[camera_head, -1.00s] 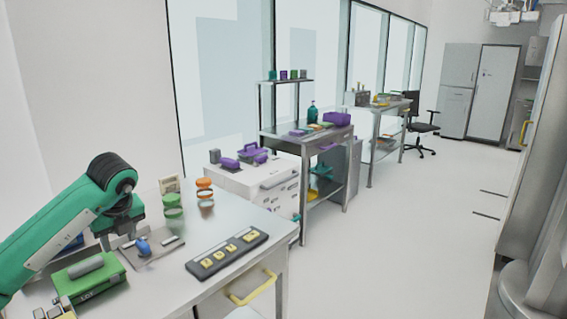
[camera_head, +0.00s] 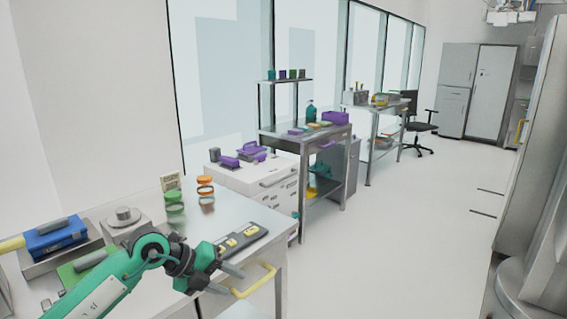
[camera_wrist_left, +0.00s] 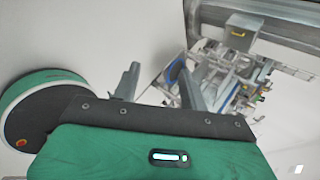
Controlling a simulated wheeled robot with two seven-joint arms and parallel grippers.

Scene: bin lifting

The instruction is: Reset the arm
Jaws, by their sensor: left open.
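My left gripper (camera_head: 231,279) is at the end of my green arm, which crosses the front of the steel table (camera_head: 232,212). It is open and empty, out by the table's front edge, near the yellow handle. My right gripper is not in view.
On the table are a blue case (camera_head: 55,240), a silver round device (camera_head: 123,217), a green case (camera_head: 75,272) partly behind my arm, and green (camera_head: 174,205) and orange stacked rings (camera_head: 205,188). A yellow handle (camera_head: 255,283) sticks out in front. The floor to the right is clear.

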